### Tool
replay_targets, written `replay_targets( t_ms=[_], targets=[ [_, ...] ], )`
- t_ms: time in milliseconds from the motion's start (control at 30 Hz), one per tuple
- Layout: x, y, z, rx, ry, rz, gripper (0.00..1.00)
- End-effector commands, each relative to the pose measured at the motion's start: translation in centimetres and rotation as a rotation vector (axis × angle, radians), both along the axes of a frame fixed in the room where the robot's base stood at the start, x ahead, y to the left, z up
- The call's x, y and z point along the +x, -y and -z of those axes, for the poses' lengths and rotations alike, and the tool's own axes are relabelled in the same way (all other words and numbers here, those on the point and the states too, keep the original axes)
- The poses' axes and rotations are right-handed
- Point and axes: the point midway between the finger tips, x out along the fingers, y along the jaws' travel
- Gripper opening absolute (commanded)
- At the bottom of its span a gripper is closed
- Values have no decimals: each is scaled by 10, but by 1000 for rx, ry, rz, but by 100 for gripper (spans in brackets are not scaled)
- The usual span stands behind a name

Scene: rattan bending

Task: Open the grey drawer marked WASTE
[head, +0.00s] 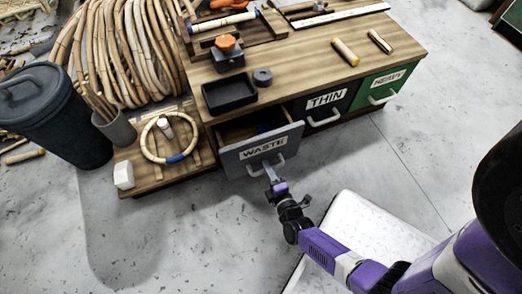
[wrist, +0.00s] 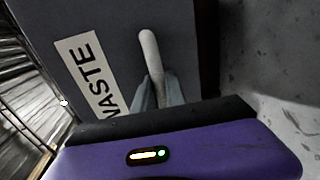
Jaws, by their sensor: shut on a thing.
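The grey drawer marked WASTE (head: 240,155) is pulled out from the front of the wooden bench, and its dark inside shows behind the front panel. Its pale bar handle (head: 266,166) is on the front below the label. My gripper (head: 270,175) is at the handle and shut on it. In the wrist view the gripper fingers (wrist: 156,92) close around the lower part of the handle (wrist: 149,50), beside the WASTE label (wrist: 90,75). Something bluish lies inside the drawer, too small to tell.
The black THIN drawer (head: 325,103) and green HEAVY drawer (head: 384,84) are shut to the right. A low wooden stand (head: 150,181) with a rattan ring (head: 165,158) is close on the drawer's left. A dark bin (head: 60,125) stands further left. The floor in front is mostly clear.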

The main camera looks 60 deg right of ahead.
Motion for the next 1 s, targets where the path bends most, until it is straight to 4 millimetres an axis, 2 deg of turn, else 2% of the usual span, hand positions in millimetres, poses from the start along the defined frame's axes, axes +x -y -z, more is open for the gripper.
replay_targets(
  t_ms=[33, 200, 400, 600, 1000],
  targets=[
    [-12, -8, -1, 2, -6, 1, 0],
    [-42, -28, 0, 2, -3, 1, 0],
    [-67, -45, 1, 1, -2, 1, 0],
    [-78, -53, 1, 1, -2, 0, 0],
    [-80, -54, 1, 1, -1, 0, 0]
  ],
)
